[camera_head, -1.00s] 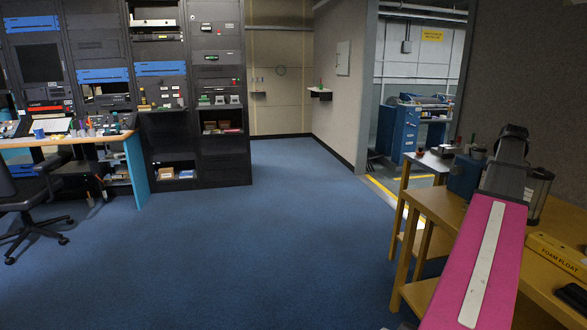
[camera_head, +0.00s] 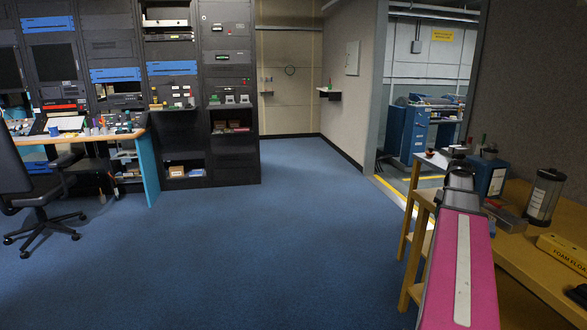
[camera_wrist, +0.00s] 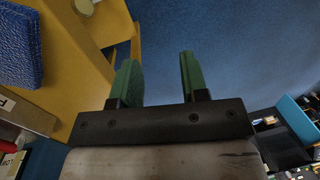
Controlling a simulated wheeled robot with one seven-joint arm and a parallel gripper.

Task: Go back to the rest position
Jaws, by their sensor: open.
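My gripper (camera_wrist: 158,78) shows in the wrist view with its two green fingers well apart and nothing between them. Blue carpet shows beyond the fingers, and a yellow wooden bench (camera_wrist: 72,40) lies to the left. In the head view my pink arm link with a white stripe rises at the lower right, in front of the wooden bench (camera_head: 545,268). I cannot make out the fingers in the head view.
On the bench stand a blue box (camera_head: 487,177), a clear cylinder (camera_head: 544,196) and a yellow foam float box (camera_head: 566,256). A desk (camera_head: 150,150), office chair (camera_head: 42,200) and black racks (camera_head: 232,165) are at left. The middle carpet (camera_head: 270,245) is clear.

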